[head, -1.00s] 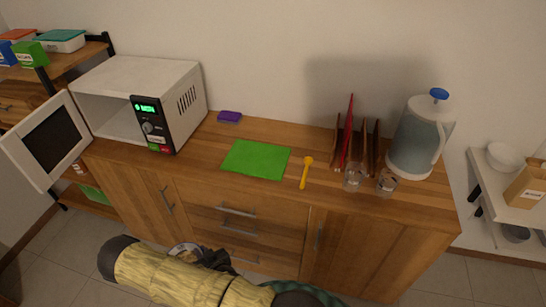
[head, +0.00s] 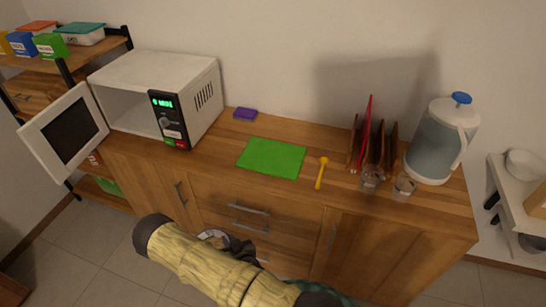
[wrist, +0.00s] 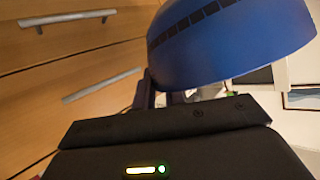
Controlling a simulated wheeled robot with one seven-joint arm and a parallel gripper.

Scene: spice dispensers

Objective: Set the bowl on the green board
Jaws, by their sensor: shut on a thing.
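The bowl is blue outside with a band of dark squares and fills the top of the wrist view (wrist: 230,45). My gripper (wrist: 178,97) is shut on its rim; the fingertips are partly hidden. In the head view, a small part of the bowl (head: 212,234) shows beside my dark gripper (head: 240,250), in front of the drawers and lower in the picture than the countertop. My arm covers much of it. The green board (head: 271,158) lies flat and empty on the wooden counter, between the microwave and the yellow spoon.
A white microwave (head: 165,95) stands left with its door (head: 65,132) open. A purple sponge-like block (head: 245,113) lies behind the board. Right of it are a yellow spoon (head: 321,172), two glasses (head: 371,179), a file rack (head: 378,152) and a jug (head: 440,145). A white bowl (head: 525,163) sits on the right shelf.

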